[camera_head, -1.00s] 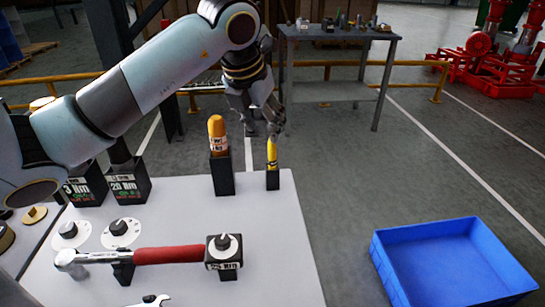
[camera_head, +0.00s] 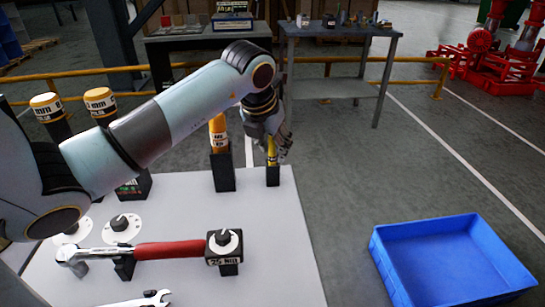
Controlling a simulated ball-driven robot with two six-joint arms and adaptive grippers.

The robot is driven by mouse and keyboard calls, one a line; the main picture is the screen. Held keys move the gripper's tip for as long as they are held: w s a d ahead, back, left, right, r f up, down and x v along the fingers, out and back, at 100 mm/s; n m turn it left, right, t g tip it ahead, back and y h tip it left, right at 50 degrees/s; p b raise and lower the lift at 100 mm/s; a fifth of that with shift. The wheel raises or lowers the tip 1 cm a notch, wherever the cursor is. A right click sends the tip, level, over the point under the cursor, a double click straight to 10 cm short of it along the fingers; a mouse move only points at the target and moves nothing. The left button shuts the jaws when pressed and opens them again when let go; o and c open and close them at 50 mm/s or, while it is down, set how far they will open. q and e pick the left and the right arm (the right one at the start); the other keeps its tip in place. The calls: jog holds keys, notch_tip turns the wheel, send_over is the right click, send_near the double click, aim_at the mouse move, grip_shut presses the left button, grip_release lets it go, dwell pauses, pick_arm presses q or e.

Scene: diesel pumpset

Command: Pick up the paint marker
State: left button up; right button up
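The paint marker (camera_head: 271,156) looks like the slim yellow stick with dark markings. It stands upright in a small black holder (camera_head: 273,177) at the far right corner of the white table. My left gripper (camera_head: 278,143) is low at the marker's upper part, with a finger just to its right. The gripper and wrist hide the marker's top. I cannot tell whether the fingers touch it or how far they are apart. My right gripper is not in view.
A thicker orange-yellow cylinder (camera_head: 218,138) stands in a taller black holder (camera_head: 224,172) close to the left. A red-handled torque wrench (camera_head: 168,250) lies on supports at the table's front. A blue crate (camera_head: 450,265) is on the right, with clear floor between.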

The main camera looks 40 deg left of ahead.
pick_arm(q)
grip_shut()
jog(key=shift+r, duration=0.1)
notch_tip(320, 180, up, 10)
jog(key=shift+f, duration=0.1)
dwell(0.4)
